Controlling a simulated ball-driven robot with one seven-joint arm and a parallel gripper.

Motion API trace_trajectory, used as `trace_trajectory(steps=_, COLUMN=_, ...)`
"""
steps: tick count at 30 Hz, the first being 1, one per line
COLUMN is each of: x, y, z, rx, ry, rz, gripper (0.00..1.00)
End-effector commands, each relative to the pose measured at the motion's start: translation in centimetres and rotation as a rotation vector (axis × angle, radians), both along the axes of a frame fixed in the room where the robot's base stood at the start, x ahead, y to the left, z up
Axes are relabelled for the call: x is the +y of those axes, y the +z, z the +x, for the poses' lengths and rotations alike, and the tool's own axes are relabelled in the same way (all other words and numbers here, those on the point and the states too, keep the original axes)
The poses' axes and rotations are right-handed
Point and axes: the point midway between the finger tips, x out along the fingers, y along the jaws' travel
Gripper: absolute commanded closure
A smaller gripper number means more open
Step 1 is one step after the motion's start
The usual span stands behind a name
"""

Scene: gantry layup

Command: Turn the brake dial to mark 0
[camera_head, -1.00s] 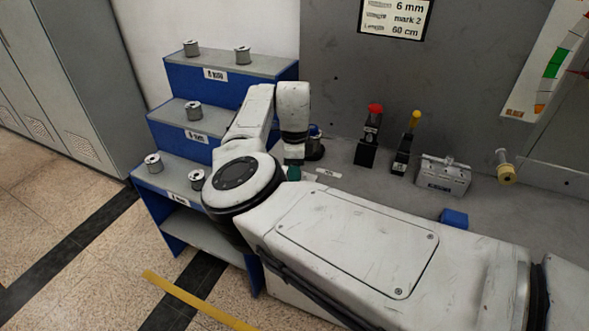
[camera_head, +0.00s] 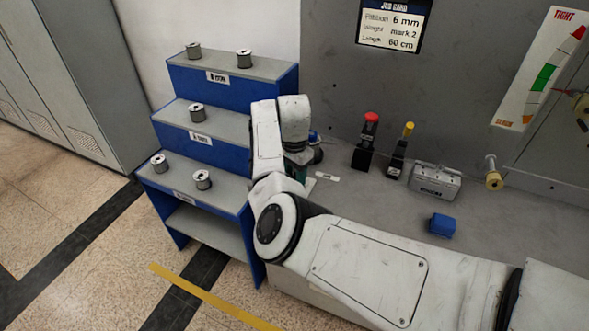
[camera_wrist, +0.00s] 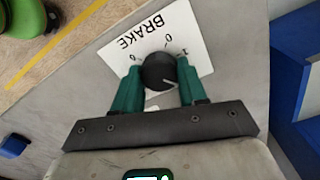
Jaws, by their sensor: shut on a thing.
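The brake dial (camera_wrist: 158,72) is a round black knob with a white line on it, in the upper middle of the wrist view. It sits on a white plate (camera_wrist: 188,22) that reads BRAKE upside down, with small marks along the knob's far side. The white line lies on the knob's near half; I cannot tell which mark it stands for. The green fingers of my gripper (camera_wrist: 158,86) are on both sides of the knob, shut on it. In the head view my arm hides the dial, and only a bit of green finger shows.
A blue stepped rack (camera_head: 222,128) with several spools stands left of the bench. On the bench are a red-topped lever (camera_head: 366,142), a yellow-topped lever (camera_head: 398,152), a grey block (camera_head: 435,184) and a blue block (camera_head: 442,224). A job card (camera_head: 393,25) hangs on the wall.

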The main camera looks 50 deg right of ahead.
Motion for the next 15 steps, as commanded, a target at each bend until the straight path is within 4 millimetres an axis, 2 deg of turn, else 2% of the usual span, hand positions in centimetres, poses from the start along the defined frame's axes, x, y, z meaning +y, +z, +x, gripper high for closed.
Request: trace_trajectory(steps=15, x=-0.06, y=0.41, z=0.1, rx=0.0, ry=0.492, rz=-0.001, gripper=0.89)
